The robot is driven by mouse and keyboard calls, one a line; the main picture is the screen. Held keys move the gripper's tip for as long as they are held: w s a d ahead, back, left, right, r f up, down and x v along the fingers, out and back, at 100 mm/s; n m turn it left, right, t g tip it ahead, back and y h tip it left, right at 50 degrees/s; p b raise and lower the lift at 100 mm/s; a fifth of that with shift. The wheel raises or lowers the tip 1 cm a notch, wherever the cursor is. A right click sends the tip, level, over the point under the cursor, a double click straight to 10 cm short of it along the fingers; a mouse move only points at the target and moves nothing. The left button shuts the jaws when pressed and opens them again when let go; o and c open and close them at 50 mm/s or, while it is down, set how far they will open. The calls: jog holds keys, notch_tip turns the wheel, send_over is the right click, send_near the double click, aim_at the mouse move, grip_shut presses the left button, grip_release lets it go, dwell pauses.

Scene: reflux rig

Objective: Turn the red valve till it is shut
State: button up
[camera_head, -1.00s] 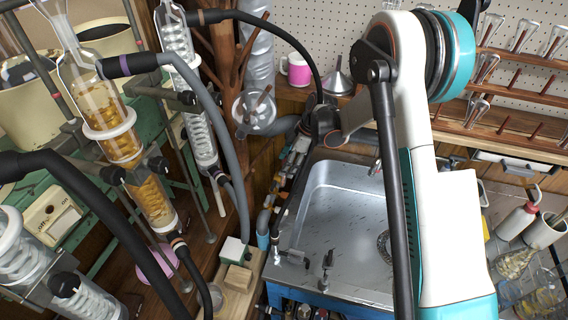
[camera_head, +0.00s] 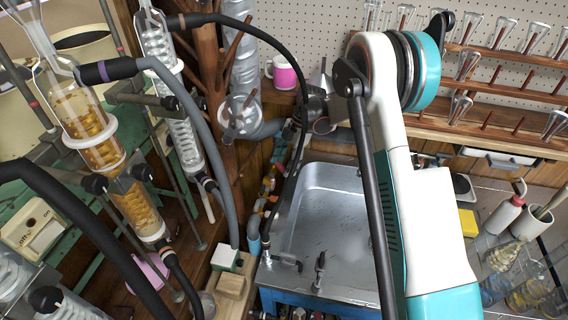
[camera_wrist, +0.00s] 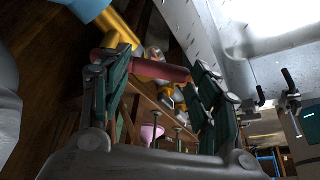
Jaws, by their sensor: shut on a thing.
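In the wrist view the red valve (camera_wrist: 150,68) is a red bar-shaped handle lying across the space between my fingers. My gripper (camera_wrist: 155,78) is closed on it, one green-and-grey finger at each end of the bar. A yellow pipe part (camera_wrist: 112,22) is just beyond the handle at the upper left. In the head view my arm comes down over the sink, and the fingers and red handle cannot be made out there. How far the valve is turned cannot be told.
A metal sink (camera_head: 335,230) with small taps lies right of the valve pipes. Glass condensers and hoses (camera_head: 215,130) crowd the left. A pink-and-white mug (camera_head: 284,73) stands on the shelf behind. Bottles and flasks (camera_head: 505,215) stand at the right.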

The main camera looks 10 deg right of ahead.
jog(key=o, duration=1.5)
